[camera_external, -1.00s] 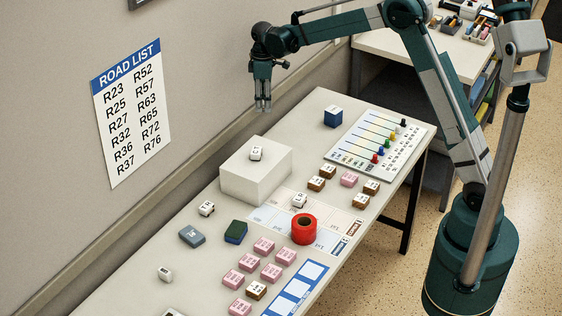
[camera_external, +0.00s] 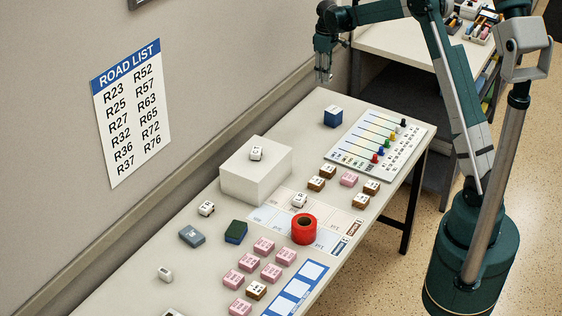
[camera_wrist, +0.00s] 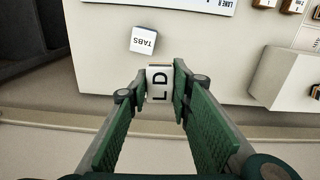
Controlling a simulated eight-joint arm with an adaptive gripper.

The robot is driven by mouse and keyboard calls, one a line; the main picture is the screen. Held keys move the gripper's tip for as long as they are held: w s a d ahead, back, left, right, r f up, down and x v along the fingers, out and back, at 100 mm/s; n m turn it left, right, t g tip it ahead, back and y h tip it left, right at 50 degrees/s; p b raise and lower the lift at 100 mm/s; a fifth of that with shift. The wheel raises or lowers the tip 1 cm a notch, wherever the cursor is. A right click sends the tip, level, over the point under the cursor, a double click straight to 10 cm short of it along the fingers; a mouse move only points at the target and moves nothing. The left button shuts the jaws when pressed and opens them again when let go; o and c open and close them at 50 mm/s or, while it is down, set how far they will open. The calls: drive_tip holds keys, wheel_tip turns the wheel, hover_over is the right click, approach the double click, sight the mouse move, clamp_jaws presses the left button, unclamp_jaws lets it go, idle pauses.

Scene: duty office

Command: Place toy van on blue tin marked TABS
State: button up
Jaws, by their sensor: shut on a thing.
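The blue tin marked TABS (camera_external: 333,117) stands near the table's far end; its white lettered top shows in the wrist view (camera_wrist: 143,40). My gripper (camera_external: 323,78) is in the air beyond and slightly left of the tin in the external view. The held piece is too small to make out clearly in the external view. It is apart from the tin.
A large white box (camera_external: 256,172) with a small white lettered piece (camera_external: 256,153) on top stands left of the tin. A chart board with coloured pegs (camera_external: 378,139) lies to the right. Pink and brown blocks and a red roll (camera_external: 304,230) are nearer. Bare table surrounds the tin.

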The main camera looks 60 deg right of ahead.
drive_tip(key=s+d, duration=0.3)
drive_tip(key=d, duration=0.2)
hover_over(334, 109)
drive_tip(key=shift+m, duration=0.4)
drive_tip(key=shift+f, duration=2.5)
drive_tip(key=shift+a+f, duration=0.1)
drive_tip(key=shift+f, duration=3.05)
drive_tip(key=shift+f, duration=1.85)
drive_tip(key=shift+f, duration=0.2)
drive_tip(key=o, duration=0.9)
drive_tip(key=shift+c, duration=0.2)
